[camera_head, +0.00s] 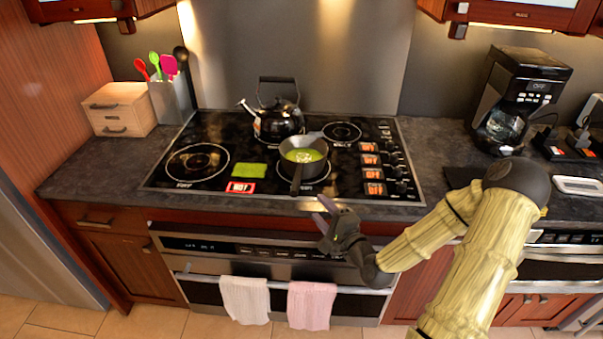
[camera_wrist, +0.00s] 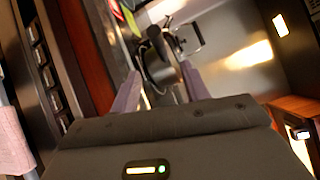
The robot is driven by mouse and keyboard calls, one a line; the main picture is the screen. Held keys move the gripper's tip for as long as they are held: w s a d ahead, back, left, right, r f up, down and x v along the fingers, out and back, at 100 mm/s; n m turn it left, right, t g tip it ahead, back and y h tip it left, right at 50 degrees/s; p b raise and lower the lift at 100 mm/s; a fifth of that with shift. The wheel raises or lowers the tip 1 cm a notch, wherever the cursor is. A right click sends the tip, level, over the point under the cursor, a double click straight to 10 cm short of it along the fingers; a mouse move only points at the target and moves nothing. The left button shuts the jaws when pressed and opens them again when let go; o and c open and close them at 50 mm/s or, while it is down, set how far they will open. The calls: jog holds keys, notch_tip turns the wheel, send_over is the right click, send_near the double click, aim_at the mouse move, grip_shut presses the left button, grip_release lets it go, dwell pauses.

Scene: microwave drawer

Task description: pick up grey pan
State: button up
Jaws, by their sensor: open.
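The grey pan (camera_head: 312,170) sits on a front burner of the black cooktop, with green contents inside. Its handle points toward the front edge. A second handle-like shape shows at its back rim. My gripper (camera_head: 324,208) is open and empty, in front of the cooktop edge, a little below and to the right of the pan handle's end. In the wrist view, my gripper (camera_wrist: 160,90) has its fingers spread, with dark cookware beyond them; the pan and kettle are hard to separate there.
A black kettle (camera_head: 279,123) stands behind the pan. A green square (camera_head: 249,171) lies left of it on the cooktop (camera_head: 220,137). A utensil holder (camera_head: 172,101) and wooden box (camera_head: 118,108) are at left, a coffee maker (camera_head: 517,98) at right. Towels hang on the oven handle below.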

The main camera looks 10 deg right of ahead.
aim_at(296, 183)
jog(key=shift+w+a+f+b, duration=0.2)
jog(key=shift+w+b, duration=0.1)
jog(key=shift+b, duration=0.95)
jog(key=x, duration=0.7)
jog(key=shift+w+a+r+p, duration=0.2)
jog(key=shift+w+p, duration=0.1)
jog(key=shift+p, duration=0.05)
jog(key=p+x, duration=0.1)
jog(key=x, duration=0.4)
jog(key=shift+w, duration=0.1)
